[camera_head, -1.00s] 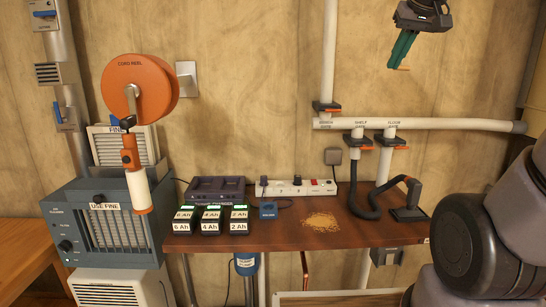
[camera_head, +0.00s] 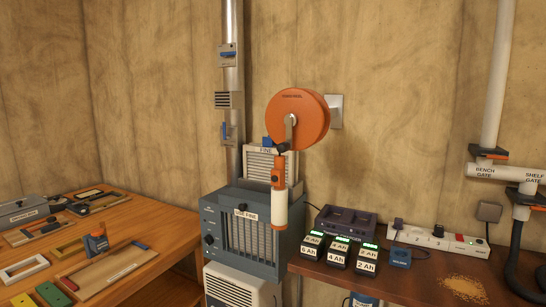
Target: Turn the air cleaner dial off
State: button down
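The air cleaner (camera_head: 247,272) is a dark blue-grey box with a slatted front and a "USE FINE" label, standing between the two tables. Its dial (camera_head: 209,240) is a small dark knob on the left of the front panel. The dial's setting is too small to read. My gripper is not in view.
An orange cord reel (camera_head: 297,118) hangs on the wall, its orange and white handle (camera_head: 279,195) hanging in front of the cleaner's right side. A wooden table (camera_head: 150,285) with tools is at left. Batteries (camera_head: 338,252) and a power strip (camera_head: 440,240) lie on the right table.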

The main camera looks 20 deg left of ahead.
aim_at(209, 240)
jog(key=u, duration=1.35)
jog(key=i+j+z, duration=0.1)
jog(key=z, duration=0.75)
jog(key=j+z, duration=0.35)
jog(key=j, duration=0.2)
jog(key=j+z, duration=0.35)
jog(key=j, duration=0.15)
jog(key=k+j+z, duration=0.1)
jog(key=j+z, duration=0.25)
jog(key=j, duration=0.65)
jog(key=k+j, duration=0.15)
jog(key=j, duration=0.3)
jog(key=j+z, duration=0.1)
jog(key=j, duration=0.35)
jog(key=k+j, duration=0.15)
jog(key=j, duration=0.3)
jog(key=i+j, duration=0.1)
jog(key=i, duration=0.3)
